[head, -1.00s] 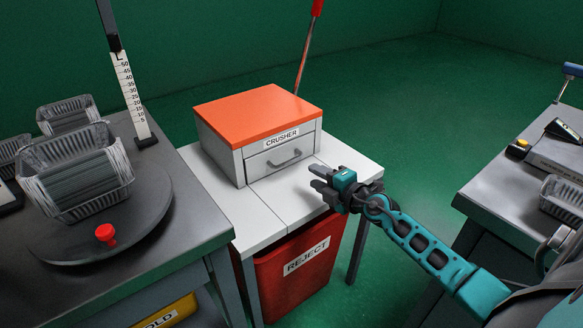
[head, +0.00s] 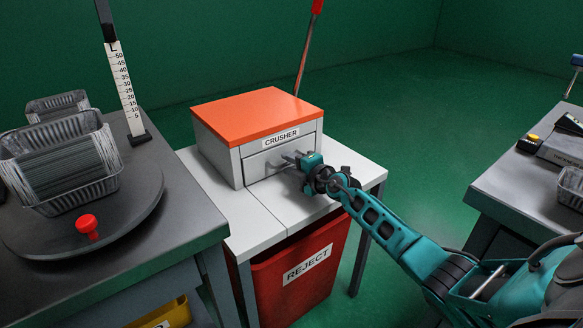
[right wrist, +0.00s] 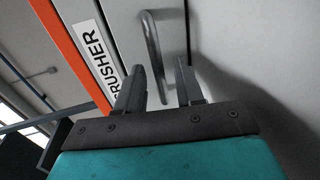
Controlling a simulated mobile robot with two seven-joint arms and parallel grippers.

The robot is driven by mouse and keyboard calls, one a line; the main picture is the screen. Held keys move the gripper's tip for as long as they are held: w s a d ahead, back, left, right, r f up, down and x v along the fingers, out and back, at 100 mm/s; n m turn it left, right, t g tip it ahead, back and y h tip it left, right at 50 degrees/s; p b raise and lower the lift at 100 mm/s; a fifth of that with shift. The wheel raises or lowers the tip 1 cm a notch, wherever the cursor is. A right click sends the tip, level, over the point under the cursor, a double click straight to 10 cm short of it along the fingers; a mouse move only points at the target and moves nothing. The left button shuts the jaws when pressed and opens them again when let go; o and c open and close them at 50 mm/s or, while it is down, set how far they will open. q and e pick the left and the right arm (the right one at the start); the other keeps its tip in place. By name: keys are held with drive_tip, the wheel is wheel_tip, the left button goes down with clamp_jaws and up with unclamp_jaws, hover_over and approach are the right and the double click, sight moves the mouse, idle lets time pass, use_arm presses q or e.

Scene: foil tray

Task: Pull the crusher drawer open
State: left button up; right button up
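The crusher (head: 219,152) is a grey box with an orange lid on a white stand. Its drawer (head: 258,166) looks shut, the front flush with the box. My right gripper (head: 290,159) is at the drawer front and hides most of the handle there. In the right wrist view the curved metal handle (right wrist: 152,42) shows, its lower end between the two fingers of my right gripper (right wrist: 162,82). The fingers stand apart, with gaps beside the handle. I cannot tell whether they touch it. My left gripper is out of view.
A red reject bin (head: 287,280) stands under the white stand (head: 283,212). At the left, a dark table (head: 190,215) holds foil trays (head: 60,165), a red knob (head: 87,226) and a scale post. Another bench (head: 490,190) stands at the right.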

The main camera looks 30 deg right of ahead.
clamp_jaws()
idle(0.6)
